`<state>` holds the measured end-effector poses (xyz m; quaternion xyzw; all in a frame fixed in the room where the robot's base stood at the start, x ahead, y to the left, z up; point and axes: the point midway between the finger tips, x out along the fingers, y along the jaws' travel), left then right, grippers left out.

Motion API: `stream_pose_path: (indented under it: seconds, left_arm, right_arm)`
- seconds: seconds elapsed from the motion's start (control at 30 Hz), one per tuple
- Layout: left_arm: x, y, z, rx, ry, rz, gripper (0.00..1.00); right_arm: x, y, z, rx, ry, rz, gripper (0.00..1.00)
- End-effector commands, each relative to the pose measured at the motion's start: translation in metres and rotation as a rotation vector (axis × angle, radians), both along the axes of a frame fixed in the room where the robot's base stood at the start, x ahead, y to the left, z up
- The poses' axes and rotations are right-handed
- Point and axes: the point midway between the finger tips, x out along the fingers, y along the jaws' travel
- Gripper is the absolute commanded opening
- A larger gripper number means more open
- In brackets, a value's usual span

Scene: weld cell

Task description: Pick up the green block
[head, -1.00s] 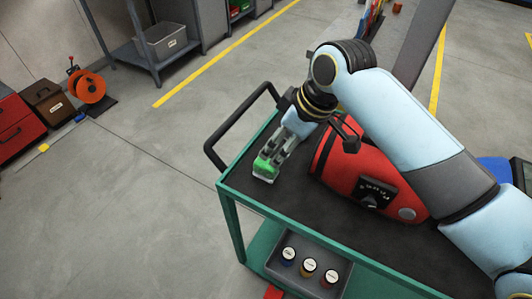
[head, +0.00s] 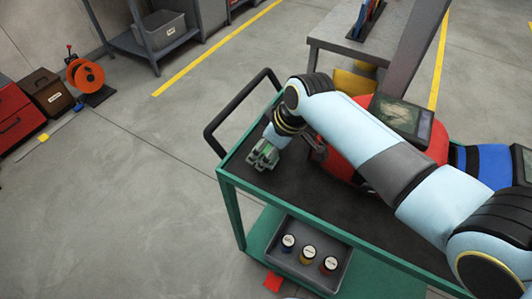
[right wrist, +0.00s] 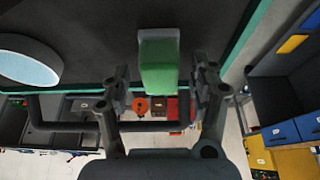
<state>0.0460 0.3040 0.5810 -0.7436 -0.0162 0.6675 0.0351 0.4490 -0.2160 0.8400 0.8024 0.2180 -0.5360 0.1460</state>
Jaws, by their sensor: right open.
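The green block (right wrist: 159,66) shows in the right wrist view with a pale grey end, on the dark top of the cart near its green edge. My right gripper (right wrist: 163,76) is open, with one finger on each side of the block and a gap on both sides. In the head view my right gripper (head: 263,156) is low over the cart's far left corner. It hides most of the block there, so I cannot tell the block's outline in that view. My left gripper is not in view.
The green-framed cart (head: 322,205) has a black handle (head: 238,108) at its left end. A red machine (head: 340,155) stands on it, partly behind my right arm. A grey tray with several jars (head: 309,253) sits on the lower shelf. Open floor lies left.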

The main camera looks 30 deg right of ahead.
Motion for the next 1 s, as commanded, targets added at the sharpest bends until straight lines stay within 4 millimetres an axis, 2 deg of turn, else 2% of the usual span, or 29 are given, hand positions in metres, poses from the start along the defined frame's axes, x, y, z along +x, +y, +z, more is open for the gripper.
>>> stream_pose_path:
  seconds: [0.07, 0.5, 0.83, 1.0]
  left_arm:
    - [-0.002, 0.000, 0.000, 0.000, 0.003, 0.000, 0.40]
    - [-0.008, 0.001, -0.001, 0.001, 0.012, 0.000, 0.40]
    - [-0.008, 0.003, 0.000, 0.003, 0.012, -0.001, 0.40]
    - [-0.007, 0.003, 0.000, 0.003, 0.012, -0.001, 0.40]
  right_arm:
    - [0.000, 0.000, 0.000, 0.000, 0.000, 0.000, 0.59]
    - [0.000, 0.000, 0.000, 0.000, 0.000, 0.000, 0.02]
    - [0.000, 0.000, 0.005, 0.001, -0.001, 0.000, 0.00]
    - [0.001, 0.000, 0.024, 0.000, -0.003, 0.001, 0.00]
